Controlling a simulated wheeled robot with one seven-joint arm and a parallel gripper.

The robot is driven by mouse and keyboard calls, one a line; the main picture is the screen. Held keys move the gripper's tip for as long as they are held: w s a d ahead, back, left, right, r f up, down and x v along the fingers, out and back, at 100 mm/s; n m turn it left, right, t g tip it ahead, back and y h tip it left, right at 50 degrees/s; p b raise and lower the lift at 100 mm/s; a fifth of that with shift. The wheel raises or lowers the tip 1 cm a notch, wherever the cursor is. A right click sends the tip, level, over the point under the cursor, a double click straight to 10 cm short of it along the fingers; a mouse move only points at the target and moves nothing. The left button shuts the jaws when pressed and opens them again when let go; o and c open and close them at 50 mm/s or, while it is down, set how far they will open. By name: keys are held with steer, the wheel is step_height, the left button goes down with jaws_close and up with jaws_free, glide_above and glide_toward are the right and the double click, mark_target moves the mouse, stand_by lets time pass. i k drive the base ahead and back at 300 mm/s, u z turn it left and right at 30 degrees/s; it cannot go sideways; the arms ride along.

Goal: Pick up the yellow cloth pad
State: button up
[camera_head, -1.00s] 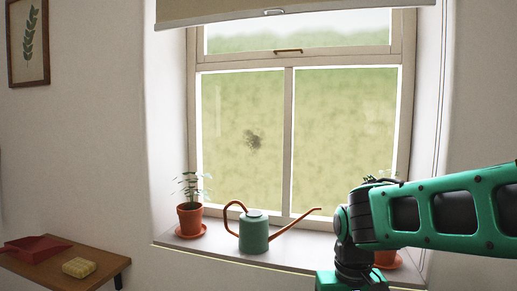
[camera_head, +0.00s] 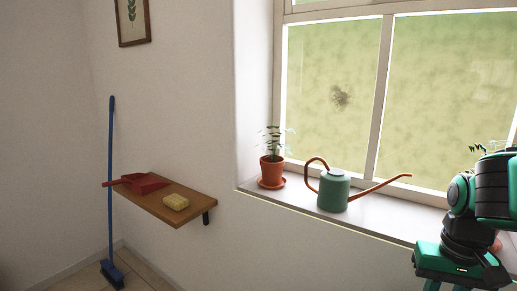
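The yellow cloth pad (camera_head: 175,202) lies on a small brown wooden wall shelf (camera_head: 194,213), towards its right front part. A red dustpan (camera_head: 143,183) lies on the same shelf, behind and left of the pad, apart from it. Part of my green and black arm shows at the right edge, in front of the window sill, far from the pad. My gripper's fingers are not visible in this view.
A blue broom (camera_head: 112,200) leans on the wall left of the shelf. The window sill (camera_head: 300,207) holds a potted plant (camera_head: 272,171) and a green watering can (camera_head: 333,190) with a long spout. The wall below the sill is bare.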

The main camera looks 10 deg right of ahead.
mark_target(176, 201)
steer(key=z, duration=0.15)
steer(key=i, duration=0.2)
steer(key=u, duration=1.5)
steer(key=i, duration=1.5)
steer(key=z, duration=0.55)
